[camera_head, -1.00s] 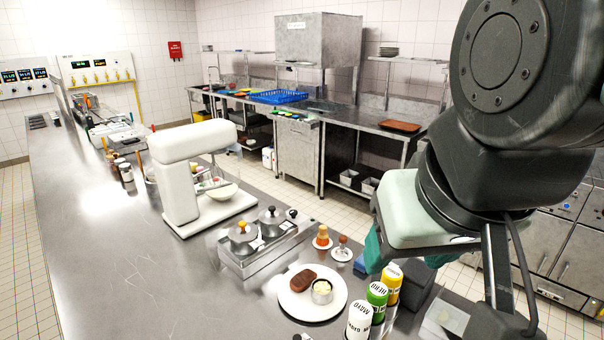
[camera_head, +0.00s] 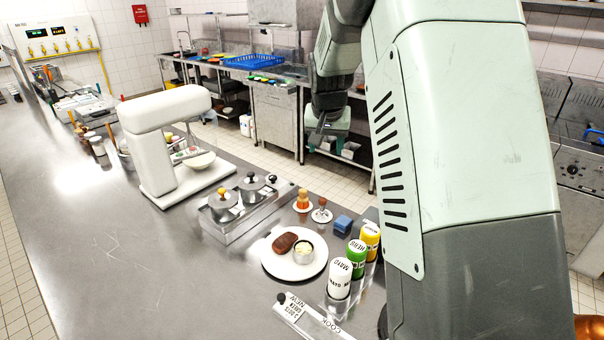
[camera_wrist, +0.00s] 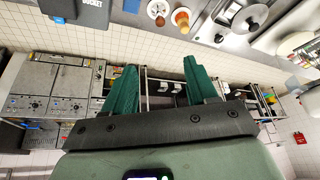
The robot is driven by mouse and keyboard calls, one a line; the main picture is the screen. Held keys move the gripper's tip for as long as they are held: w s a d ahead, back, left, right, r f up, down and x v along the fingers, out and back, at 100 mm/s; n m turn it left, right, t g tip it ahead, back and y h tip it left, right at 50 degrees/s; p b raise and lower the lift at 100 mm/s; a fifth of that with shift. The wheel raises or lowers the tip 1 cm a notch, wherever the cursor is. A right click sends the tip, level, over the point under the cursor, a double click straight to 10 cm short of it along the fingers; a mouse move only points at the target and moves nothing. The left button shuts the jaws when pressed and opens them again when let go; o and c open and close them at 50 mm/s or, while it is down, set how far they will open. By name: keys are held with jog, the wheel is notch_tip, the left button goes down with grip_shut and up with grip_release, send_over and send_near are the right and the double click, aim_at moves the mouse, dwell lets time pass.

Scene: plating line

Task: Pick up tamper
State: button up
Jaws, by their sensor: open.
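Near the pieces are a tray with two lidded pots (camera_head: 248,211), a blue block (camera_head: 343,224), a plate (camera_head: 279,268) with food and a small cup, and several labelled bottles (camera_head: 356,258). A white stand mixer (camera_head: 155,150) stands left.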

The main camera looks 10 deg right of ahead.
send_near(323, 201)
jog(key=shift+m+g, duration=0.3)
jog(key=shift+m, duration=0.1)
jog(key=x, duration=0.6)
jog(key=shift+w+a+f, duration=0.15)
jog(key=shift+a+f, duration=0.05)
jog(key=shift+a, duration=0.15)
jog(key=shift+d+x, duration=0.2)
jog(key=shift+x, duration=1.3)
jog(key=shift+d+x, duration=0.15)
jog(key=shift+x, duration=1.35)
jog(key=shift+w+r, duration=0.1)
jog(key=shift+w, duration=0.1)
